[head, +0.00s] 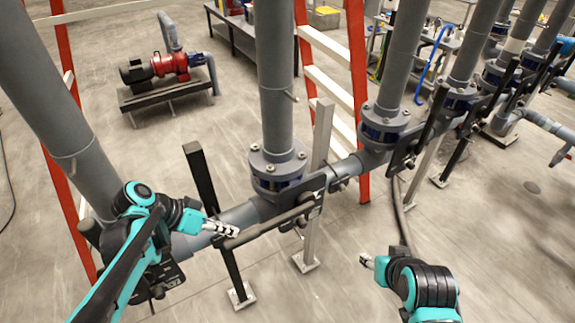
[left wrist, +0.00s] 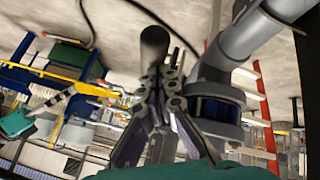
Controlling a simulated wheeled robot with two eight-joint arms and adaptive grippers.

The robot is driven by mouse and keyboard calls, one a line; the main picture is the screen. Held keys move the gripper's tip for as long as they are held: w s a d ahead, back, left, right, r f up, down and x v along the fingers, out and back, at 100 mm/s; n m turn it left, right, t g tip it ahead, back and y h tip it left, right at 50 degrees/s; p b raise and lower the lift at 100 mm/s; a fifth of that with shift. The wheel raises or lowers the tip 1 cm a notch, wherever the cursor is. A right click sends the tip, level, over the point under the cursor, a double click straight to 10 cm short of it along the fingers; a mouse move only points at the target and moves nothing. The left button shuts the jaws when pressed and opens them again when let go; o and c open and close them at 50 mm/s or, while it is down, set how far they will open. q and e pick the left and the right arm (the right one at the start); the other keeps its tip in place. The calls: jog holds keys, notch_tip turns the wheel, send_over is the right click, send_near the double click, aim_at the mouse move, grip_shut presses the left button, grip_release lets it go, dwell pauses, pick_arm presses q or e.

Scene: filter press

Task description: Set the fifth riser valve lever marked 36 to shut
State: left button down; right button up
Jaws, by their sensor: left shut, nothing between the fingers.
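The nearest full riser valve (head: 278,172) stands in the middle of the head view. Its dark grey lever (head: 270,225) lies low, slanting down to the left along the header pipe. I cannot read a 36 on any lever. My left gripper (head: 234,231) is shut and empty, its fingertips beside or against the lever's free left end; exact contact is unclear. In the left wrist view the shut fingers (left wrist: 162,82) point at a dark round bar end (left wrist: 155,38). My right gripper (head: 367,260) is low on the right, away from the valves; its opening is unclear.
Further risers with levers (head: 432,115) tilted upward run to the back right. A thick riser (head: 50,110) stands at the left, close to my left arm. A red pump (head: 170,64) and a red and white ladder (head: 330,80) stand behind. Floor at front right is clear.

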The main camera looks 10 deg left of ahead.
pick_arm(q)
jog(key=shift+s+a+f+b, duration=0.1)
jog(key=shift+s+f+b, duration=0.35)
jog(key=shift+f, duration=0.4)
pick_arm(e)
jog(key=shift+s+d+f, duration=0.25)
jog(key=shift+d+f, duration=0.15)
jog(key=shift+f, duration=0.15)
pick_arm(q)
jog(key=shift+r, duration=0.1)
jog(key=shift+w+r, duration=0.1)
jog(key=shift+r, duration=0.2)
notch_tip(320, 180, up, 11)
jog(key=shift+w+f, duration=0.2)
jog(key=shift+w, duration=0.05)
pick_arm(e)
jog(key=shift+w, duration=0.2)
